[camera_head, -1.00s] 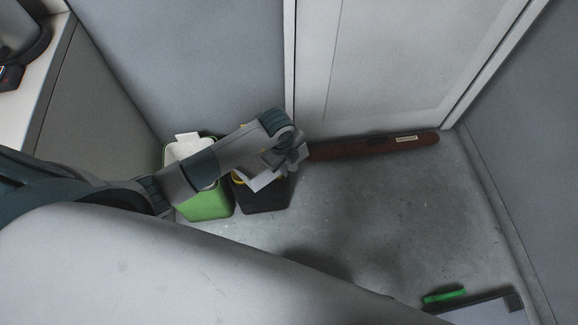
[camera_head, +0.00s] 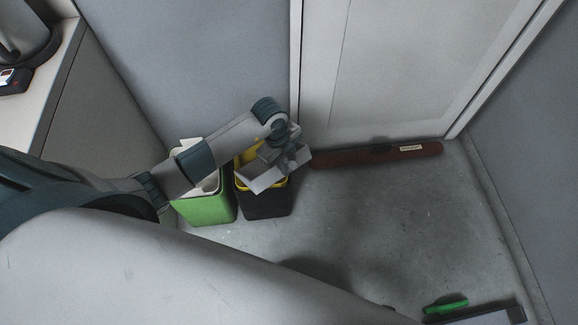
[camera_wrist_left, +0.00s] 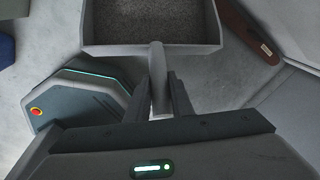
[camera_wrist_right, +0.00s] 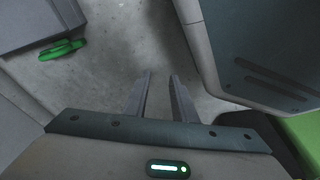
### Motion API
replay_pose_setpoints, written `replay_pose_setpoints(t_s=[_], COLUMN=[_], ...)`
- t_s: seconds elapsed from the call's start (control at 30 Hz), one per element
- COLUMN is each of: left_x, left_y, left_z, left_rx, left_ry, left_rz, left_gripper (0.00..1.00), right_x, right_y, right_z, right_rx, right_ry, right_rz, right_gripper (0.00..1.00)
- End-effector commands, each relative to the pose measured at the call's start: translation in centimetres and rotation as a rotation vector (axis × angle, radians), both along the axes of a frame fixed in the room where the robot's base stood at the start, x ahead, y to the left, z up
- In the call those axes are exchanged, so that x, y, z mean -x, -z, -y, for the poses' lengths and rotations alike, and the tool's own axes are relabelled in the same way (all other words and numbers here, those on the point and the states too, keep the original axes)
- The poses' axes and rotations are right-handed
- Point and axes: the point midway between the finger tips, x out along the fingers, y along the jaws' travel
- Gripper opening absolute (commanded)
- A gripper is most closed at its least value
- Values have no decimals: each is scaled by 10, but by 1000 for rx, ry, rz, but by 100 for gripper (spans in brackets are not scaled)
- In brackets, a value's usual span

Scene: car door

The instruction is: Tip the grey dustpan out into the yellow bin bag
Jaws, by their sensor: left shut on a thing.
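My left gripper (camera_head: 285,153) is shut on the handle of the grey dustpan (camera_head: 265,180), over the black bin (camera_head: 265,204) lined with the yellow bin bag (camera_head: 246,160). In the left wrist view the handle runs between the fingers (camera_wrist_left: 159,85) and the pan (camera_wrist_left: 150,50) holds dark grains. The dustpan hides much of the bag's mouth. The bag is not seen in the left wrist view. My right gripper (camera_wrist_right: 160,78) is open and empty above the floor in its wrist view.
A green bin (camera_head: 207,208) with a white liner stands left of the black bin. A long brown bar (camera_head: 375,156) with a label lies along the door's foot. A green object (camera_head: 446,305) lies beside a grey item (camera_head: 485,316) at lower right. The middle floor is clear.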

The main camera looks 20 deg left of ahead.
Motion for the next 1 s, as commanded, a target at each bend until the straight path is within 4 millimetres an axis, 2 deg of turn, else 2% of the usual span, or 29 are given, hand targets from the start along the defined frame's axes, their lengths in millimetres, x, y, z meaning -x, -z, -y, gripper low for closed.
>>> replay_pose_setpoints(t_s=[1.0], left_x=[-11], left_y=[-17], left_z=[-22], left_rx=[98], left_ry=[-1], left_rz=[-55], left_gripper=[0], right_x=[-6], right_y=[-12], right_z=[-1], right_rx=[1], right_ry=[0], right_rz=[-4], right_gripper=[24])
